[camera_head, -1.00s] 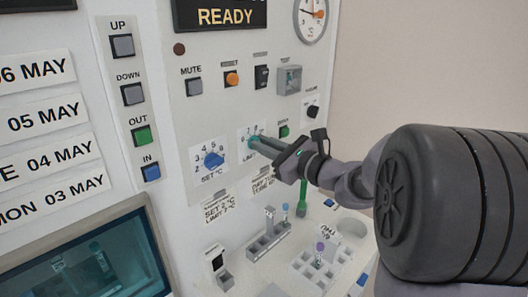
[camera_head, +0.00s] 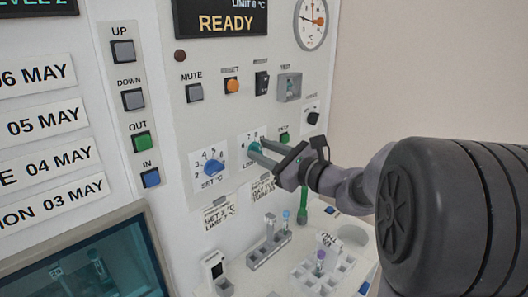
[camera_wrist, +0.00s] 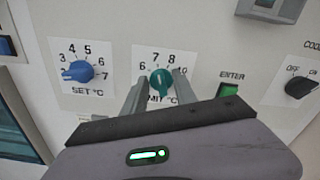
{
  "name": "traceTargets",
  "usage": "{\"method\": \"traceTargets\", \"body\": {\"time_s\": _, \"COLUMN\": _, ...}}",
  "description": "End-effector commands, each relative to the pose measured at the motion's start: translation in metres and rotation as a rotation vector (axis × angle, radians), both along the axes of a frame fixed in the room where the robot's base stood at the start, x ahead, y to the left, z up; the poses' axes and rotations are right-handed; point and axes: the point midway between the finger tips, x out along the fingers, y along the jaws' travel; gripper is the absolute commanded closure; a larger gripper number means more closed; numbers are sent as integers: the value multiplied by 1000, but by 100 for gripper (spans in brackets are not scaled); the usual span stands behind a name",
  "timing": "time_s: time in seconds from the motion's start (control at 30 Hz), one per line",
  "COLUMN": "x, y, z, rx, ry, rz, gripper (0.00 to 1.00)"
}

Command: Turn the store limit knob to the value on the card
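The teal store limit knob (camera_wrist: 162,82) sits on a white dial plate marked about 6 to 10 in the wrist view. Its pointer is roughly upward, near 7 and 8. In the head view the knob (camera_head: 254,149) is partly hidden by my gripper (camera_head: 266,153). My gripper (camera_wrist: 159,82) is open, with one finger on each side of the knob and a gap visible on the left. The card (camera_head: 218,213) below the dials has a SET line and a LIMIT line; the limit figure is too blurred to read surely.
The blue set knob (camera_wrist: 80,71) is close to the left of the limit knob. The green ENTER button (camera_wrist: 228,90) and a black OFF/ON knob (camera_wrist: 300,87) are to the right. A READY display (camera_head: 222,20) is above. A tube rack (camera_head: 268,250) stands below.

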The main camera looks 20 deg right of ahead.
Motion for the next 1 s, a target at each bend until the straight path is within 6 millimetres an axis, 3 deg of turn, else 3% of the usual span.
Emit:
{"method": "traceTargets", "body": {"time_s": 0.17, "x": -7, "y": -4, "z": 1, "rx": 0, "ry": -1, "rz": -3, "gripper": 66}}
{"method": "traceTargets", "body": {"time_s": 0.27, "x": -25, "y": -12, "z": 2, "rx": -1, "ry": -1, "rz": -5, "gripper": 66}}
{"method": "traceTargets", "body": {"time_s": 0.7, "x": -137, "y": -57, "z": 2, "rx": 1, "ry": 1, "rz": -5, "gripper": 66}}
{"method": "traceTargets", "body": {"time_s": 0.83, "x": -155, "y": -64, "z": 1, "rx": -1, "ry": 0, "rz": -3, "gripper": 66}}
{"method": "traceTargets", "body": {"time_s": 1.0, "x": -162, "y": -66, "z": 0, "rx": 0, "ry": 0, "rz": -1, "gripper": 66}}
